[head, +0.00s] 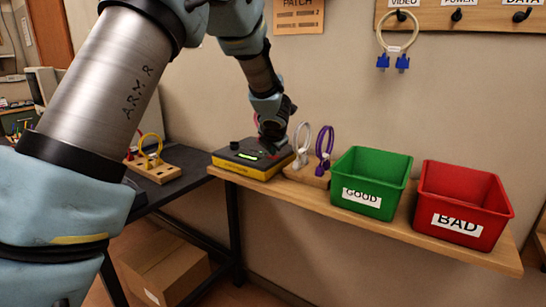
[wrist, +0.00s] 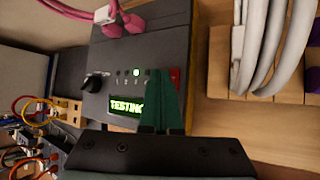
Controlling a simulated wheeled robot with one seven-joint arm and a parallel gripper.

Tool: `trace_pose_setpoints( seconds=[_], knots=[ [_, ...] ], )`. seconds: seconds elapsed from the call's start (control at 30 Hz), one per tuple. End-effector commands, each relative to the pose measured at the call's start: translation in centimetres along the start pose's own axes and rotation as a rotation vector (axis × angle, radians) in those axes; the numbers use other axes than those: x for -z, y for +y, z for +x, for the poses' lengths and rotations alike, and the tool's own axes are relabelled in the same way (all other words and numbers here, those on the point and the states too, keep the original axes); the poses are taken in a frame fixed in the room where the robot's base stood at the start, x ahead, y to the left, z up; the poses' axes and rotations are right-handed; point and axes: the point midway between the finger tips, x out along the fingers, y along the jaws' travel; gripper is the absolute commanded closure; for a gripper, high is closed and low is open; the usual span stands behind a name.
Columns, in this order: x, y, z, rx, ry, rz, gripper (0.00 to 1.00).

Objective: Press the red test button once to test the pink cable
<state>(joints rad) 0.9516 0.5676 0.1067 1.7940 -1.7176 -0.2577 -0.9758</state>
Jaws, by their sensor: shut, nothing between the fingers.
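The tester (head: 245,165) is a dark box with a yellow base on the wooden shelf; it also shows in the wrist view (wrist: 190,50). Its lit green display (wrist: 126,106) reads "TESTIN", the rest hidden by my fingers. One small light above it glows. The red test button (wrist: 175,76) shows partly behind my fingertips. The pink cable (wrist: 125,20) has its plugs at the tester's far edge in the wrist view. My gripper (wrist: 163,78) is shut and empty, its tips over or at the red button; I cannot tell whether they touch it.
A white cable (head: 301,145) and a purple cable (head: 325,145) stand on a wooden block right of the tester. A green GOOD bin (head: 403,170) and a red BAD bin (head: 505,205) are further right. A yellow cable (head: 150,148) stands on a block at left.

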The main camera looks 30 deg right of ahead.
Motion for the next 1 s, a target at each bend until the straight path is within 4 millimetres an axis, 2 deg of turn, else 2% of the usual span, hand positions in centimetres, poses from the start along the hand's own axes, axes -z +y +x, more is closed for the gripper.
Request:
trace_pose_setpoints(
  seconds=[0.33, 0.73, 1.0],
  knots=[
    [-0.8, 0.9, -1.1, 0.000, 0.001, -0.001, 1.00],
    [-0.9, 0.9, -1.2, 0.000, 0.001, 0.000, 1.00],
    [-2.1, 2.1, -2.9, 0.000, 0.000, -0.001, 1.00]
  ],
)
